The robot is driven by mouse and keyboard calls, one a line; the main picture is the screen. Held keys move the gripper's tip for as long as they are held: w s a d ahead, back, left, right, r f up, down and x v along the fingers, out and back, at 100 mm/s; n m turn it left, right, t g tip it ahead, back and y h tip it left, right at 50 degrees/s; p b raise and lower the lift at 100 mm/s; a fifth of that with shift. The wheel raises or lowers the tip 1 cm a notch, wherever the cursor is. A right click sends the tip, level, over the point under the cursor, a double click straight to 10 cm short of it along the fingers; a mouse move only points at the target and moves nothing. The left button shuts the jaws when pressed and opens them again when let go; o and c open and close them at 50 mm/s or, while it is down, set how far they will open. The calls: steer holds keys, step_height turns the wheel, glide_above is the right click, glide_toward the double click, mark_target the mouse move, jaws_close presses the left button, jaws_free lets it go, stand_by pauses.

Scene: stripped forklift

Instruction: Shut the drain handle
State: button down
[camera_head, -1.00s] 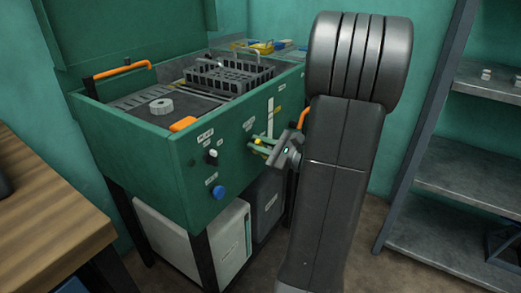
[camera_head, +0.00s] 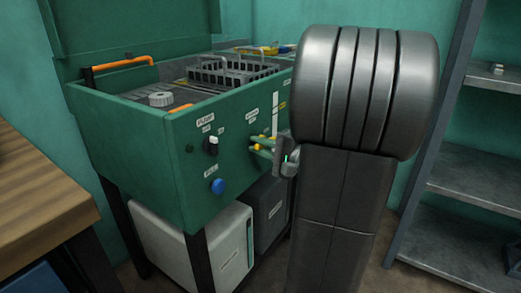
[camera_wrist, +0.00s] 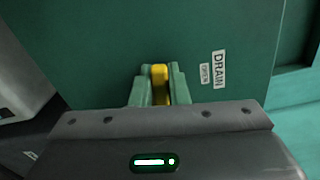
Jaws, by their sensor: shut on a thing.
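The drain handle (camera_wrist: 159,82) is a yellow lever on the front of the green washer cabinet (camera_head: 150,150). In the wrist view it stands upright between the two green fingers of my gripper (camera_wrist: 159,88), which are shut on it. A DRAIN label with a smaller OPEN label (camera_wrist: 212,72) is to its right. In the head view my gripper (camera_head: 262,144) reaches the cabinet's front panel from the right, and a bit of yellow shows at its fingers. Most of the handle is hidden there by the fingers.
A black switch with a white tip (camera_head: 212,145) and a blue knob (camera_head: 218,186) sit left of the handle. A grey basket (camera_head: 232,70) is in the open tub. A wooden table (camera_head: 40,200) is at left, grey shelves (camera_head: 465,180) at right.

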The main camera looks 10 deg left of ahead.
steer(key=shift+f+n, duration=0.3)
steer(key=shift+n, duration=0.6)
steer(key=c, duration=1.4)
jaws_free()
steer(key=p+v, duration=0.3)
steer(key=v, duration=1)
steer(key=shift+d+p, duration=0.3)
steer(key=shift+d, duration=0.1)
steer(key=shift+a, duration=0.15)
steer(key=b+x, duration=0.3)
steer(key=x, duration=1)
steer(key=shift+a+b, duration=0.3)
steer(key=shift+b, duration=0.05)
